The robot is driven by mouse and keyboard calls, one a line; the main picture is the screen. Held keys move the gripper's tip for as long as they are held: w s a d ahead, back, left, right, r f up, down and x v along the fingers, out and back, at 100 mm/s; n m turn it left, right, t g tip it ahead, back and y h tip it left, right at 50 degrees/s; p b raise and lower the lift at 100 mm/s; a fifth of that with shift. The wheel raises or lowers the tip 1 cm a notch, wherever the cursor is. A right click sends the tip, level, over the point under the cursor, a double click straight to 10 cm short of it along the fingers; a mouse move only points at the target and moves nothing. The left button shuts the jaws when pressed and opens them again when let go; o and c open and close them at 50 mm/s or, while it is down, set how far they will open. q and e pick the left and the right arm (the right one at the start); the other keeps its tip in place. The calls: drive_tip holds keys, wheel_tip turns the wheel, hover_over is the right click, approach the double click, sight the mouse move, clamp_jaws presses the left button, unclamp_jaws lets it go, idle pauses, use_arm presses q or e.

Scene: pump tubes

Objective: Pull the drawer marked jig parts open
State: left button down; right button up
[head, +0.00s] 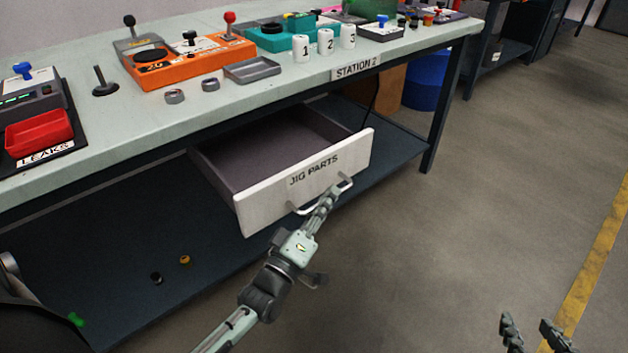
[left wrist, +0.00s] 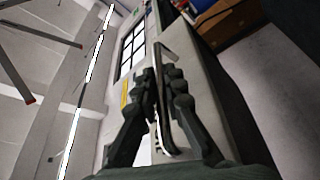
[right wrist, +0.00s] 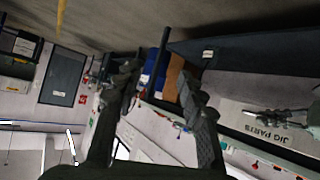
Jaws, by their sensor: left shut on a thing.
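The drawer marked JIG PARTS (head: 262,208) stands pulled well out from under the bench in the head view, and its inside looks empty. Its front is white with a pale bar handle (head: 346,184). My left gripper (head: 331,196) is shut on the handle. In the left wrist view its two fingers (left wrist: 166,85) close around the handle bar. My right gripper (head: 534,328) hangs open and empty over the floor at the lower right, away from the drawer. The right wrist view shows its fingers (right wrist: 160,85) spread apart, with the drawer front off to the right.
The bench top (head: 215,98) holds an orange fixture (head: 190,63), a grey tray (head: 252,69), a red bin (head: 38,134) and numbered white cups. A dark lower shelf (head: 130,235) lies under the drawer. The floor (head: 500,170) to the right is clear.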

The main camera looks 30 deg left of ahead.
use_arm(q)
drive_tip(key=d, duration=0.1)
drive_tip(key=s+d, duration=0.1)
drive_tip(key=d, duration=0.1)
drive_tip(key=shift+s+p, duration=0.15)
drive_tip(key=shift+p, duration=0.25)
use_arm(e)
drive_tip(key=s+d+f+g+h, duration=0.1)
drive_tip(key=s+d+f+g, duration=0.2)
drive_tip(key=s+d+f, duration=0.1)
drive_tip(key=shift+d+m+h, duration=0.15)
drive_tip(key=shift+m+h, duration=0.15)
use_arm(q)
drive_tip(key=c, duration=1.6)
unclamp_jaws()
drive_tip(key=shift+s, duration=0.15)
drive_tip(key=v, duration=0.7)
drive_tip(key=shift+s, duration=0.2)
